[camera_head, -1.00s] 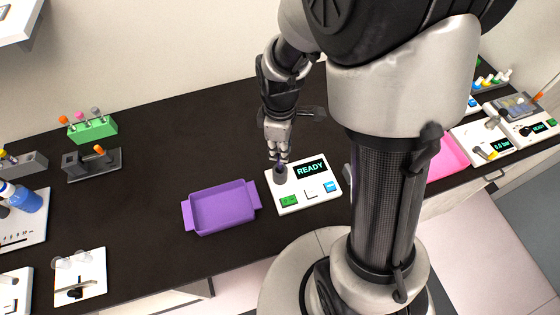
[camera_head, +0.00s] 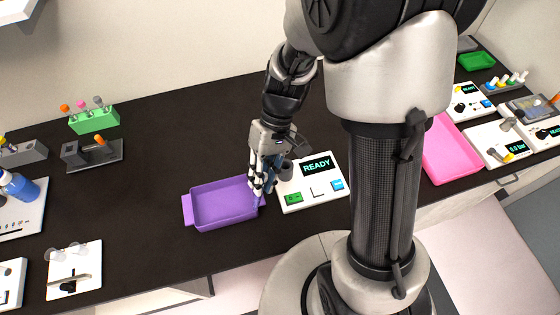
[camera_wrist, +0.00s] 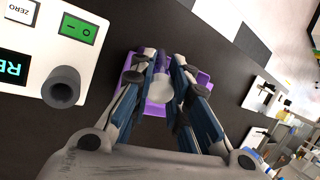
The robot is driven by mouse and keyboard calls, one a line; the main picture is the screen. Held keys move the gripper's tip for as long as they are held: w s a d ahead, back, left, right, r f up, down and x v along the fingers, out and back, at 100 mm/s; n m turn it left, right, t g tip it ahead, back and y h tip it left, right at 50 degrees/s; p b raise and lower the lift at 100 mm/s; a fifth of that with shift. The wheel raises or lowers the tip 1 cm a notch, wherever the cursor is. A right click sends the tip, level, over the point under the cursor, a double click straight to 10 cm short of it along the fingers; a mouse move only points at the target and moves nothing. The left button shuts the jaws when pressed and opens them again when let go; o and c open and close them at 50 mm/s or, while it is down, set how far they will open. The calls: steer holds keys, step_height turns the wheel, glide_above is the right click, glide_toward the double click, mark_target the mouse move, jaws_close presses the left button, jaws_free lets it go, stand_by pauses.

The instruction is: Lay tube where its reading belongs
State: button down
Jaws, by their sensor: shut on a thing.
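My gripper (camera_head: 258,190) is over the gap between the purple tray (camera_head: 222,226) and the white reader (camera_head: 300,203), near the tray's right end. In the wrist view my gripper (camera_wrist: 164,68) is shut on a tube (camera_wrist: 161,91), which shows a pale round end and a purplish part between the fingers. The rest of the tube is hidden by the fingers. The purple tray looks empty in the head view and shows behind the fingers in the wrist view (camera_wrist: 204,78). The reader's screen says READY, and its dark round well (camera_wrist: 62,88) looks empty.
A pink tray (camera_head: 452,152) lies to the right beyond my body, and a green tray (camera_head: 478,61) at the far right. A green rack (camera_head: 95,121) with several capped tubes and a grey holder (camera_head: 92,155) stand at the left. The dark bench behind the purple tray is clear.

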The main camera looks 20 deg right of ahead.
steer(key=a+m+y+b, duration=0.2)
steer(key=a+m+y, duration=0.2)
steer(key=m+t+y+b, duration=0.3)
steer(key=m+t+b, duration=0.15)
steer(key=b, duration=0.55)
glide_above(236, 203)
steer(key=shift+g, duration=0.25)
step_height(236, 203, down, 9)
steer(key=shift+r, duration=0.15)
steer(key=shift+r, duration=0.1)
steer(key=c, duration=1.4)
jaws_free()
steer(key=shift+c, duration=0.2)
steer(key=v, duration=1.2)
steer(key=shift+d, duration=0.15)
